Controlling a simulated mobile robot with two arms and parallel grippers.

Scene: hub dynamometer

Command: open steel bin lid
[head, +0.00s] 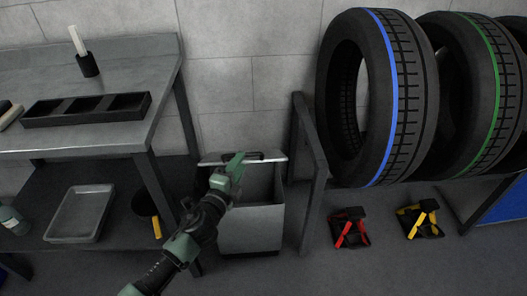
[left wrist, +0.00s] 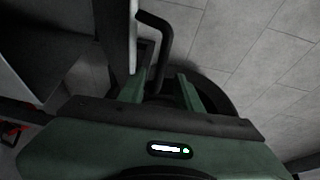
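The steel bin (head: 250,232) stands on the floor right of the workbench. Its top looks open, with a dark inside showing, and the lid (head: 213,158) appears to stand raised at the back edge. My right gripper is not in view.
The workbench (head: 95,137) is close on the left, with a shallow tray (head: 80,213) on its lower shelf. A dark frame post (head: 303,180) stands just right of the bin. Large tyres (head: 400,110) hang further right, above red (head: 350,230) and yellow (head: 420,220) tools on the floor.

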